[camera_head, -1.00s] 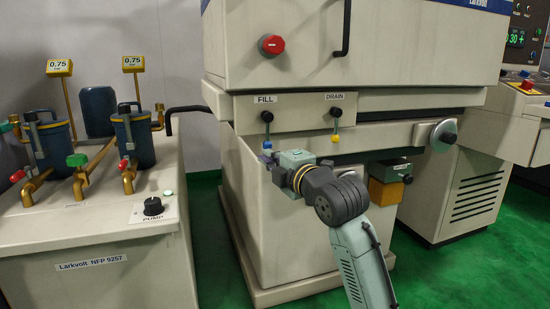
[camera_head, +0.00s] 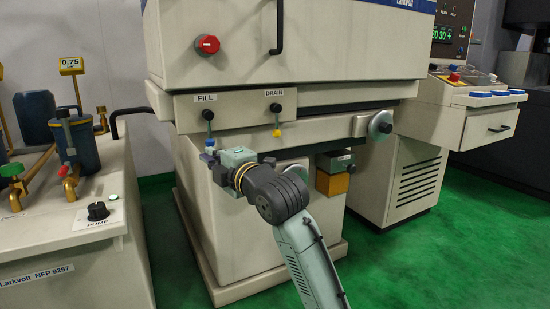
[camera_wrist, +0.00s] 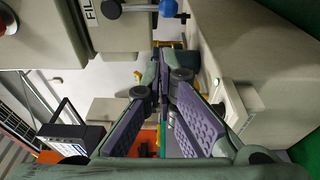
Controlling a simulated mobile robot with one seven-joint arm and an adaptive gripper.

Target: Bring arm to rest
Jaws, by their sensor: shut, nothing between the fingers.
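My arm reaches up from the bottom of the head view, with my grey-green wrist in front of the machine. My gripper (camera_head: 209,157) is at the wrist's left end, just below the FILL valve lever (camera_head: 208,128); whether it touches the lever is unclear. In the wrist view my gripper (camera_wrist: 164,82) shows its purple-padded fingers brought together, with nothing held. The blue ball end of the FILL lever (camera_wrist: 168,8) shows at the top of that view, apart from the fingers. The DRAIN valve lever (camera_head: 276,120) hangs down to the right of my gripper.
The pump cabinet (camera_head: 70,235) with its brass valves stands at the left. The machine's handwheel (camera_head: 380,124) and a yellow-orange block (camera_head: 332,183) are right of my wrist. A control console (camera_head: 470,100) stands further right. Green floor (camera_head: 440,250) is clear at lower right.

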